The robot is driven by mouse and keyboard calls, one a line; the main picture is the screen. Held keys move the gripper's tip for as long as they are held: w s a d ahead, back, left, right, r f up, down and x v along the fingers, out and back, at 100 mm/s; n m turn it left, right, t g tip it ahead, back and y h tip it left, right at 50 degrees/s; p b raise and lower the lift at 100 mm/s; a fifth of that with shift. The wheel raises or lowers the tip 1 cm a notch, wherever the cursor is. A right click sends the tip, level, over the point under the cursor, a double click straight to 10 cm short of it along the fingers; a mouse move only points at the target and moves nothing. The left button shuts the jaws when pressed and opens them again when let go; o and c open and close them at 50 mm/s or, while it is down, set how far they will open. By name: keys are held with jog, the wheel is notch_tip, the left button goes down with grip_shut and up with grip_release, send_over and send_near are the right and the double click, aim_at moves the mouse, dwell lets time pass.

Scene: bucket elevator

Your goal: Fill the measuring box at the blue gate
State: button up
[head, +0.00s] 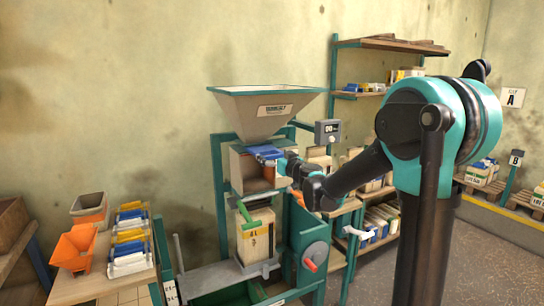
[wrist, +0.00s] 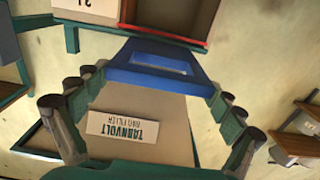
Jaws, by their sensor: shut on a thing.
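The blue gate (head: 264,152) sits below the grey hopper (head: 268,110) of the filler stand. My gripper (head: 284,166) reaches it from the right. In the wrist view, the gate's blue handle (wrist: 160,58) lies between the two fingers of my gripper (wrist: 158,78), and they are shut on it. A pale box (head: 255,238) with a label stands lower in the stand, under a green handle (head: 244,214); I cannot tell for sure that it is the measuring box. My gripper and arm partly hide the space under the blue gate. The fill level is not visible.
A bench at the left holds an orange scoop-shaped bin (head: 75,248) and several coloured packets (head: 129,240). A crank with a red grip (head: 310,265) is low on the stand. Shelves (head: 385,44) stand behind my arm. Bare floor shows at the lower right.

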jog(key=o, duration=1.3)
jog(key=v, duration=1.2)
